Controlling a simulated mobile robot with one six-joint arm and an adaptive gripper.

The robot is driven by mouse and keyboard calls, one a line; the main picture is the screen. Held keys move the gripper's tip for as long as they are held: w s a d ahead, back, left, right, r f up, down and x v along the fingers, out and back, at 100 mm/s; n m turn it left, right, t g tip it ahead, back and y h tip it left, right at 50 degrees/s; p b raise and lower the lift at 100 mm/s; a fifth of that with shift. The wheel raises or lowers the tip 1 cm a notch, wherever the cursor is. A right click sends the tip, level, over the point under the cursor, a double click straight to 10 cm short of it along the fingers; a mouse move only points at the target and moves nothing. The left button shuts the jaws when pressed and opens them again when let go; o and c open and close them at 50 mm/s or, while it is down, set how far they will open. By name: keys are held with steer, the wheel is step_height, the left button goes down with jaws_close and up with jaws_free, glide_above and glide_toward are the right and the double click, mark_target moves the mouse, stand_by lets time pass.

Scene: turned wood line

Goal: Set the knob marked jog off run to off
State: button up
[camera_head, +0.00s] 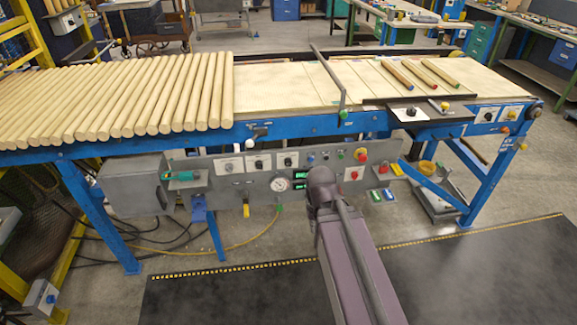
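The grey control panel (215,190) hangs under the front of the blue conveyor table. My arm rises in front of the panel; my gripper is not visible.
The dark floor mat (480,270) is clear at right.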

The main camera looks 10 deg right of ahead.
steer(key=o, duration=0.7)
steer(key=shift+w+a+f+b, duration=0.2)
steer(key=shift+w+f+b, duration=0.15)
steer(key=shift+f+b, duration=0.05)
steer(key=shift+c, duration=0.2)
steer(key=shift+o, duration=1)
steer(key=w+a+f+n+t+y+b, duration=0.1)
steer(key=w+a+f+t+y+b, duration=0.3)
steer(key=w+b, duration=0.4)
steer(key=shift+w+a+f, duration=0.6)
steer(key=shift+a+f, duration=0.15)
steer(key=shift+a, duration=0.3)
steer(key=m+t+h+b, duration=0.4)
steer(key=m+t+b, duration=0.8)
steer(key=b, duration=1.2)
glide_toward(288, 165)
steer(key=s+f+n+t, duration=0.2)
steer(key=s, duration=0.1)
steer(key=shift+s, duration=0.15)
steer(key=w, duration=1.3)
steer(key=shift+w, duration=0.4)
